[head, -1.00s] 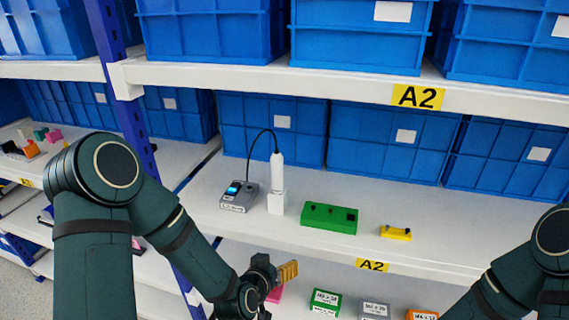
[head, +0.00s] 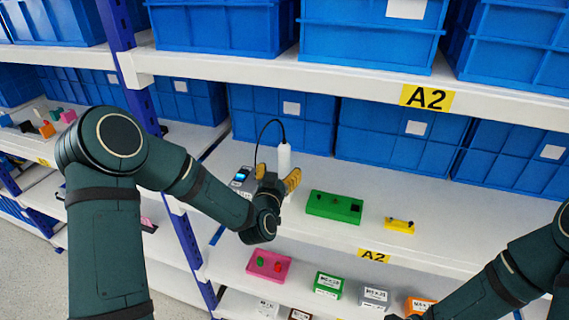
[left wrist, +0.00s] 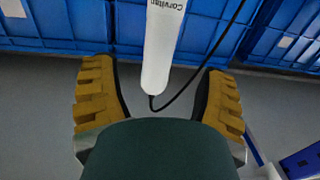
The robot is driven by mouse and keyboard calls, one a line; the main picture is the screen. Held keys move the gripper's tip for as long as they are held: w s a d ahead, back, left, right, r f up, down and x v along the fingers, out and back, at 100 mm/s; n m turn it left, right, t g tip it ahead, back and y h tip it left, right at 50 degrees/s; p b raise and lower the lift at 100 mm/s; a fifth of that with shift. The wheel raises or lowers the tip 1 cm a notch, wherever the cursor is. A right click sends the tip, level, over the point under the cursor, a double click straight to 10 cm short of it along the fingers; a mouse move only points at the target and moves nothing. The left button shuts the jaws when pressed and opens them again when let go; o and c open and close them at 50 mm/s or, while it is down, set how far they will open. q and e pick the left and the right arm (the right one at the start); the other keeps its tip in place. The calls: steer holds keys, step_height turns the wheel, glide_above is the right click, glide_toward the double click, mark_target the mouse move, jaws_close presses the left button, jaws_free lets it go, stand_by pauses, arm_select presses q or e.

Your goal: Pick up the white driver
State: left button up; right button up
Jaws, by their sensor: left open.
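The white driver (head: 284,157) stands upright on the middle shelf, with a black cable from its top to a small grey box with a lit screen (head: 241,175). My left gripper (head: 277,180) is open in front of the driver and hides its lower part and the white holder below. In the left wrist view, the driver (left wrist: 163,45) shows between the two spread yellow fingers of my left gripper (left wrist: 160,98), with clear gaps on both sides. I cannot tell whether it is fully within the jaws.
A green block (head: 334,206) and a yellow block (head: 399,225) stand right of the driver. Blue bins (head: 378,135) line the back of the shelf. The upper shelf edge (head: 350,85) passes above. A pink box (head: 268,266) sits on the shelf below.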

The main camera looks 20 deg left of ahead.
mark_target(283, 164)
arm_select(q)
steer(key=shift+w+p, duration=0.6)
steer(key=shift+w, duration=2.05)
steer(key=shift+r, duration=0.1)
jaws_close()
